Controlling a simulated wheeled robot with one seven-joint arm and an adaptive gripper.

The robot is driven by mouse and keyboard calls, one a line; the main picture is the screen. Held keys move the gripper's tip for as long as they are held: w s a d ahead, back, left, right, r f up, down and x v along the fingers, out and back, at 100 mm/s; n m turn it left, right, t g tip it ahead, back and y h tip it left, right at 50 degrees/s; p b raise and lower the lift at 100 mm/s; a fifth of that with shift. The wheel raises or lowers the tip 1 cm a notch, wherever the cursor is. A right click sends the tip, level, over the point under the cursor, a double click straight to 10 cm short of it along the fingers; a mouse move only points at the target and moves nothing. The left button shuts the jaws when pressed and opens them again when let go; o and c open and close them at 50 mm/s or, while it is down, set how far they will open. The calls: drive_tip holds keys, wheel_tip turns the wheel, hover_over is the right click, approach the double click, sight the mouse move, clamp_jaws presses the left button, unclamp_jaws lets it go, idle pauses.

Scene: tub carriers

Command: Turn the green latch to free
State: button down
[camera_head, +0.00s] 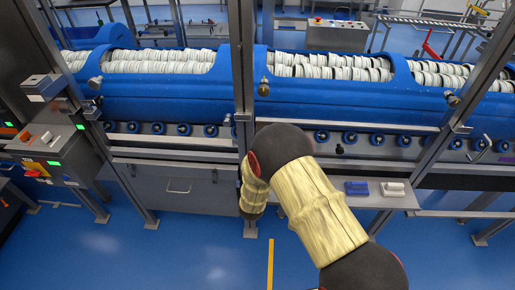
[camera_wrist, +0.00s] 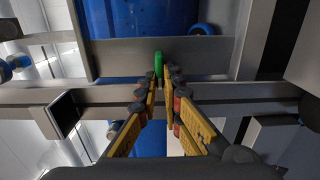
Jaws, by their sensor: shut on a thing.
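The green latch (camera_wrist: 158,63) shows in the wrist view as a small upright green piece in front of a grey metal rail. My gripper (camera_wrist: 161,82) is shut on it, with the two yellow-and-black fingers closing in from both sides at its lower end. The fingertips cover the lower part of the latch. In the head view I cannot make out the latch or the fingers; my arm and a metal post stand in the way there.
A blue machine (camera_head: 180,95) with rows of white rolls runs across the back. A metal post (camera_head: 242,80) rises close beside my arm. A grey drawer cabinet (camera_head: 178,187) stands left of it. A small shelf (camera_head: 372,200) holds a blue and a white block.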

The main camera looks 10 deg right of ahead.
idle(0.3)
drive_tip(key=c, duration=2)
unclamp_jaws()
drive_tip(key=shift+w, duration=0.1)
drive_tip(key=shift+o, duration=0.2)
drive_tip(key=v, duration=1.2)
